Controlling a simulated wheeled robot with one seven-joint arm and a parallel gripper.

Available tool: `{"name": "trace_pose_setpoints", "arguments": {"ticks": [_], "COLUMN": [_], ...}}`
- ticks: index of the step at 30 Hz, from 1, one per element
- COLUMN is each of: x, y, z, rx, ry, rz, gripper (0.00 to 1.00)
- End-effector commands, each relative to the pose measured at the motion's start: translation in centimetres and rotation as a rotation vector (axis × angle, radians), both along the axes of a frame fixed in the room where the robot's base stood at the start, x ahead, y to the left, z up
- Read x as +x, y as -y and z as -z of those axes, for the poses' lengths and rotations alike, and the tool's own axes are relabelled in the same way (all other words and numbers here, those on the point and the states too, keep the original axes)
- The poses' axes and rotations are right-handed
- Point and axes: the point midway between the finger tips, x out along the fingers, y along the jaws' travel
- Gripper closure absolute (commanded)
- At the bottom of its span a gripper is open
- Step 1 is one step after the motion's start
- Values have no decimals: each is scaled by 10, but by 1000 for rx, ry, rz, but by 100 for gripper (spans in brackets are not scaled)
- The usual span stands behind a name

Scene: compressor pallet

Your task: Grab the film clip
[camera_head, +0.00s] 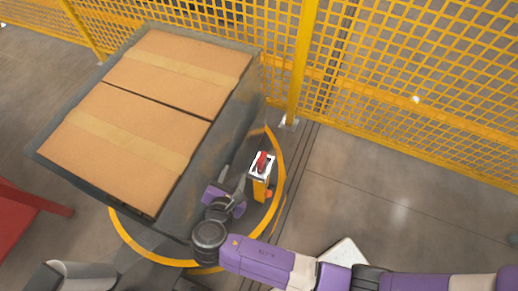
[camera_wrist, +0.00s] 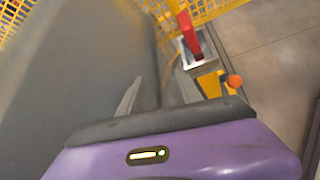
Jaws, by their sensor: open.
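A red piece (camera_head: 262,161), which appears to be the film clip, sits on a pale plate on top of a short yellow post (camera_head: 260,188). In the wrist view the red clip (camera_wrist: 190,35) stands at the top, a little right of centre, beyond the fingertips. My gripper (camera_head: 235,175) is open and empty, to the left of the post and close beside the wrapped pallet load. In the wrist view the gripper's two grey fingers (camera_wrist: 157,88) are spread apart, and neither touches the clip.
Stacked cardboard boxes (camera_head: 145,115) in grey film (camera_head: 228,130) stand at left on a yellow-ringed turntable (camera_head: 277,150). A yellow mesh fence (camera_head: 420,95) runs behind. An orange knob (camera_wrist: 234,81) sticks out of the post. Floor at right is clear.

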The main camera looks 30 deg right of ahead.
Motion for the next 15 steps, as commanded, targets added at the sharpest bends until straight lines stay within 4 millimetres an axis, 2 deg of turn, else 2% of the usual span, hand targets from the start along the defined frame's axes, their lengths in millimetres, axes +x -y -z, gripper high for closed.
{"name": "trace_pose_setpoints", "arguments": {"ticks": [1, 3, 6, 15], "x": [-13, -25, -34, -23], "y": [18, 34, 45, 63], "z": [4, 1, -4, 8], "rx": [-100, -204, -275, -292], "ry": [-57, -122, -182, -206], "rz": [20, 40, 51, 42], "gripper": [58, 58, 58, 58]}}
